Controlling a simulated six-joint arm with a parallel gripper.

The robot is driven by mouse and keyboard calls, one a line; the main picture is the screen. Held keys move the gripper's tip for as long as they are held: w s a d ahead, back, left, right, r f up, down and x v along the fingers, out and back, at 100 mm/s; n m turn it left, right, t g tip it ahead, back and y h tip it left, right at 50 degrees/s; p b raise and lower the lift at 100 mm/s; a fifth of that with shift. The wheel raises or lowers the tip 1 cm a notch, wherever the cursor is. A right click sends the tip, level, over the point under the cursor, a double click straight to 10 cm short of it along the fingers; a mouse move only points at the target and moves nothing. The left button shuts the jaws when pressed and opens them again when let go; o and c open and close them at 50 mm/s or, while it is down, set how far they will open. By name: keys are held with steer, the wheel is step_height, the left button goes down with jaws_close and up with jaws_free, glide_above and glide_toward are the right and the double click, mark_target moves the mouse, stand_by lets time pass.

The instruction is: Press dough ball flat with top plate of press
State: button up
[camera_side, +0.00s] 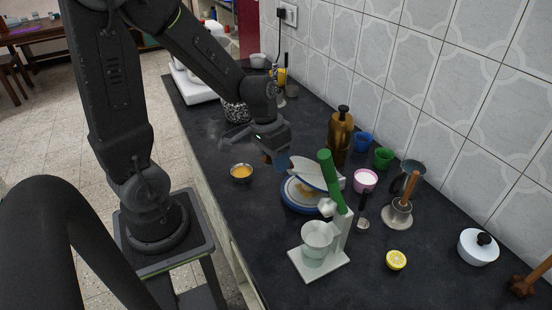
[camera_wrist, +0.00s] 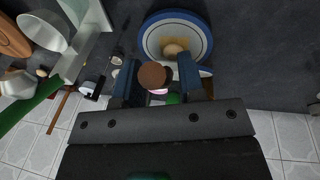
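The press has a round white base plate with a blue rim (camera_side: 290,198), which also shows in the wrist view (camera_wrist: 199,30). A pale dough ball (camera_wrist: 173,50) lies on this plate. The white top plate (camera_side: 318,172) stands raised and tilted above the base. My gripper (camera_side: 275,160) is above and to the left of the top plate in the side view. In the wrist view its two blue fingers (camera_wrist: 159,78) stand either side of a round brown end (camera_wrist: 152,75), with a gap at the right finger. Whether this end belongs to the press is hidden.
A juicer with a green handle (camera_side: 330,180) stands close in front of the press. A gold bottle (camera_side: 340,140), pink cup (camera_side: 365,181), green cup (camera_side: 383,158) and blue cup (camera_side: 363,142) stand towards the wall. A small bowl (camera_side: 242,173) sits left; dark counter around it is clear.

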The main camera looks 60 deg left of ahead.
steer(key=shift+o, duration=0.6)
steer(key=v, duration=1.3)
steer(key=shift+r, duration=0.4)
steer(key=shift+s, duration=0.1)
